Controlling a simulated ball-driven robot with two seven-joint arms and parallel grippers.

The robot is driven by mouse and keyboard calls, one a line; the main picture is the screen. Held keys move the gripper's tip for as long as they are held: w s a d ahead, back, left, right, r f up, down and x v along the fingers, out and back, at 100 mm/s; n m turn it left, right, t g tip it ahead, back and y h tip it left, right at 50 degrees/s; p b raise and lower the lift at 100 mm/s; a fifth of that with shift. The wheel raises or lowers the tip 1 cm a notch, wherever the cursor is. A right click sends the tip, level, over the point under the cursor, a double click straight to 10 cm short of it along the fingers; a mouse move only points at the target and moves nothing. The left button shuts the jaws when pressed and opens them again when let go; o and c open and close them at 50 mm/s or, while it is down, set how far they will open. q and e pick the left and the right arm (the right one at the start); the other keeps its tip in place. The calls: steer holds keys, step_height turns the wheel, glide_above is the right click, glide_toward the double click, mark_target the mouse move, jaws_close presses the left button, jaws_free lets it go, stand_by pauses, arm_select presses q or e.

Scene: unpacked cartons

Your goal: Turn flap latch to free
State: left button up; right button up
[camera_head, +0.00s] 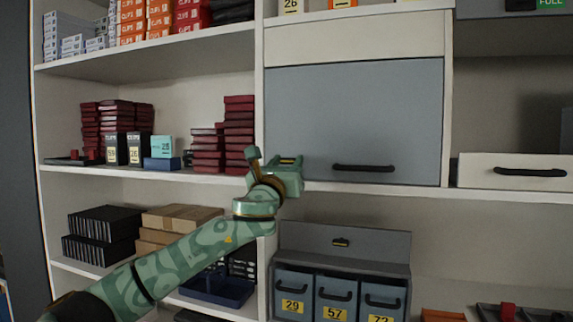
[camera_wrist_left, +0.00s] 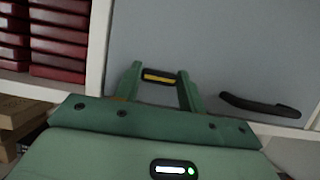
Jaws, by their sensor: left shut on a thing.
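A grey-blue flap (camera_head: 355,115) closes a compartment in the middle of the shelving, with a black bar handle (camera_head: 364,168) near its lower edge. My left gripper (camera_head: 287,165) is at the flap's lower left corner. In the left wrist view, the black latch with a yellow stripe (camera_wrist_left: 158,77) lies across between the two green fingers. The fingers are shut on it, one at each end, in front of the flap face. The latch looks roughly level, tilted slightly in that view. My right gripper is not in view.
Dark red boxes (camera_head: 238,130) are stacked left of the flap. A white drawer (camera_head: 515,172) is to the right. Below stands a grey unit with numbered bins (camera_head: 337,292); a blue tray (camera_head: 222,290) is under my left arm. The flap's front is otherwise clear.

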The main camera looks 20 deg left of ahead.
arm_select(q)
steer(key=shift+n, duration=0.4)
steer(key=n+y+p, duration=0.1)
steer(key=n+y, duration=0.1)
steer(key=n, duration=0.1)
steer(key=n+y+p, duration=0.1)
steer(key=n, duration=0.2)
steer(key=shift+d+r+n+g+y+p, duration=0.1)
steer(key=shift+d+n+g+y+p, duration=0.05)
steer(key=shift+n+g+y+p, duration=0.2)
steer(key=n+g+y+p, duration=0.1)
steer(key=n, duration=0.2)
steer(key=n+y+p, duration=0.1)
steer(key=n+p, duration=0.1)
steer(key=n, duration=0.1)
steer(key=shift+r+g+y, duration=0.1)
steer(key=shift+g+y, duration=0.15)
steer(key=shift+g, duration=0.1)
steer(key=n+g+p, duration=0.1)
steer(key=n+p, duration=0.1)
steer(key=n, duration=0.1)
steer(key=n+g+y+p, duration=0.1)
steer(key=n+p, duration=0.1)
steer(key=n, duration=0.1)
steer(key=shift+n+g+p, duration=0.6)
steer(key=shift+n+p, duration=0.85)
steer(key=shift+p, duration=0.05)
steer(key=o, duration=1)
